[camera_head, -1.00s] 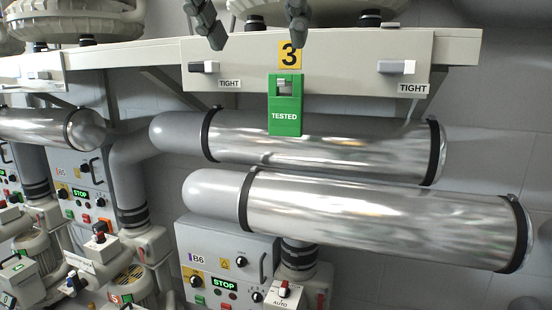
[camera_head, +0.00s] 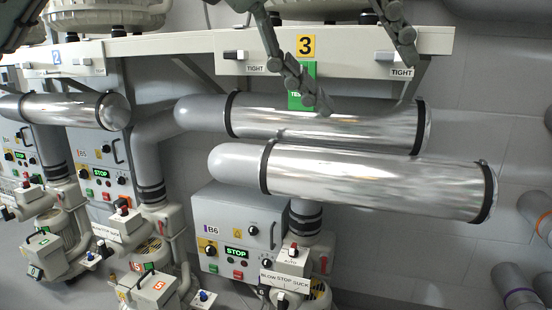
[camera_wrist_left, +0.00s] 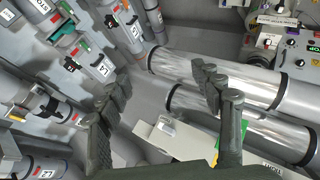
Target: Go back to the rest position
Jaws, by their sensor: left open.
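My left gripper (camera_head: 366,85) hangs from the top of the head view, its two dark fingers spread wide with nothing between them. Its left finger passes in front of the green TESTED tag (camera_head: 308,70), which hangs under the yellow 3 sign on the shelf front, and hides most of it. I cannot tell whether finger and tag touch. In the left wrist view the open fingers (camera_wrist_left: 160,85) frame grey wall, and a sliver of green (camera_wrist_left: 217,150) shows behind the right finger. My right gripper is not in view.
The pale shelf (camera_head: 437,42) has TIGHT switches, including a white-and-grey one (camera_head: 384,57). Below it run two shiny tubes, the upper (camera_head: 370,125) and lower (camera_head: 380,185). Control box B6 (camera_head: 215,215) stands beneath.

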